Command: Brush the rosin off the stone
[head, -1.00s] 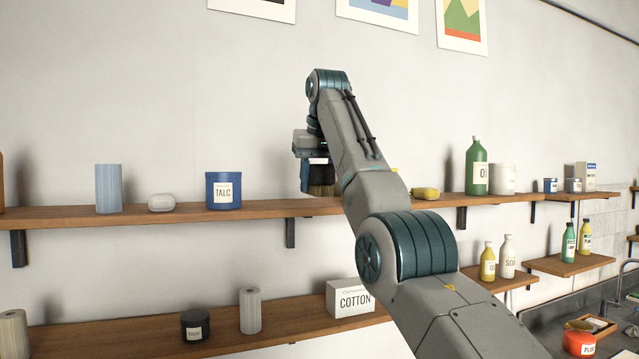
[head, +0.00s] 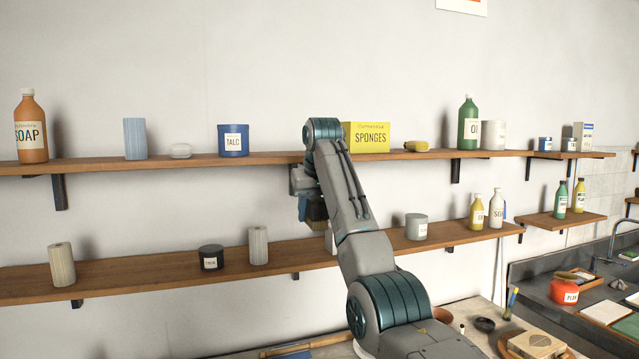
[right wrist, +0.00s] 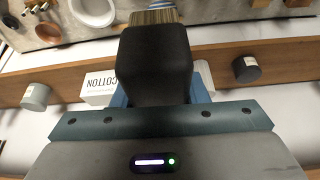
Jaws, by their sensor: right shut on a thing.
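My right gripper (head: 308,190) is raised in front of the wall shelves, seen mostly from behind its arm. It is shut on a brush with a dark block handle and tan bristles (head: 317,211). In the right wrist view the black handle (right wrist: 154,65) fills the middle between the blue fingers, with striped bristles at the top edge. A pale block (head: 535,344) lies on the bench at the lower right; I cannot tell whether it is the stone. No rosin can be made out. My left gripper is out of view.
An upper shelf (head: 90,165) holds a soap bottle, a talc tin, a yellow sponges box (head: 368,137) and bottles. A lower shelf (head: 130,276) holds rolls and jars. A bench (head: 460,312) with bowls runs below; a red pot (head: 563,290) stands near the sink at right.

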